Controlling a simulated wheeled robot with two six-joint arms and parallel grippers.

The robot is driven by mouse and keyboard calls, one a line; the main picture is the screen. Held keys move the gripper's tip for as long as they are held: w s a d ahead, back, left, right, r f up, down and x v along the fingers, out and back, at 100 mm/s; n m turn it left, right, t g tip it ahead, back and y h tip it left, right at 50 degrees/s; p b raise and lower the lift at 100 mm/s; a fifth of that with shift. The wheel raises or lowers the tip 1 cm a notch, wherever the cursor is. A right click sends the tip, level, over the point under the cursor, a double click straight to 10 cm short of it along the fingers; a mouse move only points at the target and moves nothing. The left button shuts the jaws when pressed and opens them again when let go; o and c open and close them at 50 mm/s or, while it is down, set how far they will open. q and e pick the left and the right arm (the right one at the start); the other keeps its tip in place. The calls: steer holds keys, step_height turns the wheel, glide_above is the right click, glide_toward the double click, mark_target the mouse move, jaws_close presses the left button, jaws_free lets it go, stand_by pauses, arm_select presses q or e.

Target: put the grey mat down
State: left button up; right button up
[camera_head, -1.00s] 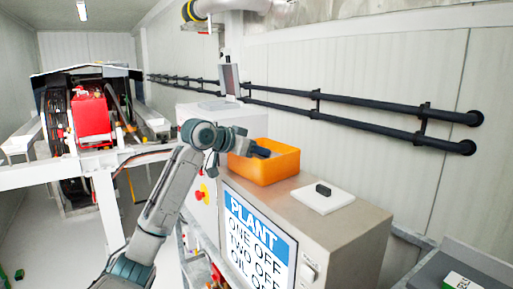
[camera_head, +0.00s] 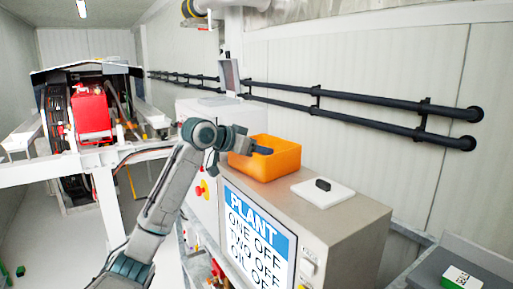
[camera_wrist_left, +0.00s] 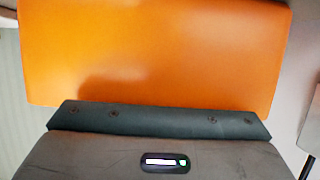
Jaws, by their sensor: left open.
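The bin stands on the grey cabinet. In the left wrist view, the bin's orange surface (camera_wrist_left: 160,50) fills most of the picture beyond the dark edge of my gripper (camera_wrist_left: 160,118). I see nothing held there, and the bin's inside is mostly hidden. I cannot make out a grey mat for certain. A dark grey-green flat surface (camera_head: 428,272) at the bottom right may be one. My right gripper is not in view.
A white pad (camera_head: 340,194) with a black block (camera_head: 323,184) lies on the grey cabinet (camera_head: 345,222), right of the bin. A green-and-white box (camera_head: 461,279) is at the bottom right. Black pipes (camera_head: 370,119) run along the wall.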

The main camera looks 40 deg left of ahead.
arm_select(q)
steer(key=shift+r, duration=0.1)
steer(key=shift+w+r+p, duration=0.1)
steer(key=shift+r+p, duration=0.25)
steer(key=shift+r, duration=0.15)
steer(key=s+b, duration=0.1)
steer(key=s+a+b, duration=0.1)
steer(key=shift+s+r+b, duration=0.1)
steer(key=shift+s+b, duration=0.2)
steer(key=shift+b, duration=0.05)
steer(key=b+v, duration=0.3)
steer(key=v, duration=0.6)
steer(key=shift+r, duration=0.35)
steer(key=shift+d, duration=0.1)
